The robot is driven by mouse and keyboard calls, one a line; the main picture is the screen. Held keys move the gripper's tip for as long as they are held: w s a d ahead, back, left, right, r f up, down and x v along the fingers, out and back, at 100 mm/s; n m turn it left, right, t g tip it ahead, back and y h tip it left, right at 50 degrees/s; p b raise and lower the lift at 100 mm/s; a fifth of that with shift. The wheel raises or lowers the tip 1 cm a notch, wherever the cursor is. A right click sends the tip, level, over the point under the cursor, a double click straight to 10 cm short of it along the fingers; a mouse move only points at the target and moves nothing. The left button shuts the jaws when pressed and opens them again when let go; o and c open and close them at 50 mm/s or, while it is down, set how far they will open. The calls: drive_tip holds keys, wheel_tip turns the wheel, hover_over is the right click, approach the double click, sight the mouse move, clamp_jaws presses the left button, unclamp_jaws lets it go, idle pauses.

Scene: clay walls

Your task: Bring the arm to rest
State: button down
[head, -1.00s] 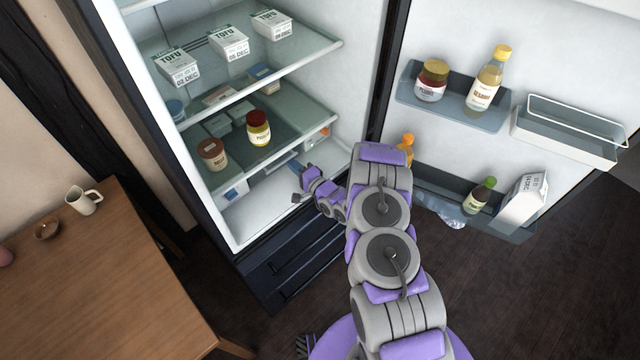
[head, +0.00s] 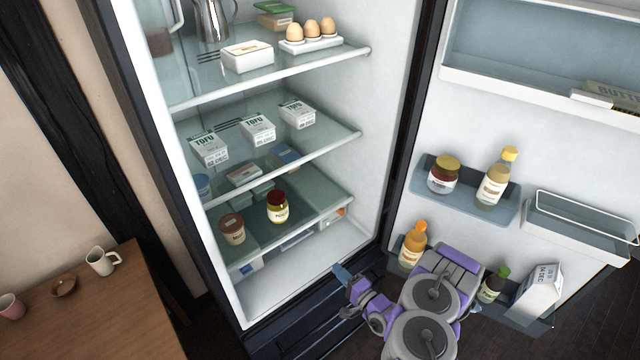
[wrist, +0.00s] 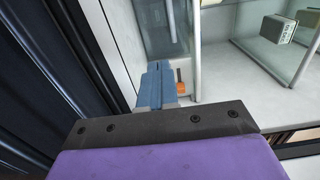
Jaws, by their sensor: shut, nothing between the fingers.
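My gripper (head: 343,274) is at the lower middle of the head view, at the front lower edge of the open fridge, near the hinge side. Its blue fingers (wrist: 155,88) are together in the wrist view, with nothing between them. My grey and purple arm is bent and reaches up from the bottom of the head view, in front of the lower door shelf. It partly hides that shelf.
The fridge door (head: 540,130) stands open on the right, with bottles and jars on its shelves. Fridge shelves hold tofu boxes (head: 258,128), eggs (head: 318,28) and jars (head: 277,207). A wooden table (head: 100,310) with a mug (head: 102,261) stands at left.

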drive_tip(key=s+a+r+n+g+y, duration=0.25)
drive_tip(key=a+r, duration=0.25)
drive_tip(key=r, duration=0.3)
drive_tip(key=s+a+r+n+g+y, duration=0.15)
drive_tip(key=a+r+g+y, duration=0.3)
drive_tip(key=r, duration=0.45)
drive_tip(key=s+a+r+n+g+y, duration=0.2)
drive_tip(key=a+r+n+g+y, duration=0.1)
drive_tip(key=a+r, duration=0.4)
drive_tip(key=s+a+r+n+g, duration=0.2)
drive_tip(key=s+r+n+g, duration=0.2)
drive_tip(key=s+r+g, duration=0.3)
drive_tip(key=s+d+r+n+g+h, duration=0.25)
drive_tip(key=s+h, duration=0.25)
drive_tip(key=s, duration=0.4)
drive_tip(key=s+d+r+n+g+h, duration=0.1)
drive_tip(key=s+r+g+h, duration=0.2)
drive_tip(key=s, duration=0.5)
drive_tip(key=s+d+m+t+h, duration=0.1)
drive_tip(key=s+d+t+h, duration=0.1)
drive_tip(key=d, duration=0.4)
drive_tip(key=s+d+m+t+h, duration=0.1)
drive_tip(key=s+d+h, duration=0.3)
drive_tip(key=d+h, duration=0.2)
drive_tip(key=s+d+m+t+h, duration=0.1)
drive_tip(key=s+d+t+h, duration=0.1)
drive_tip(key=d, duration=0.4)
drive_tip(key=shift+s+d+t+h, duration=0.2)
drive_tip(key=shift+s+t+h, duration=0.15)
drive_tip(key=shift+s+h, duration=0.45)
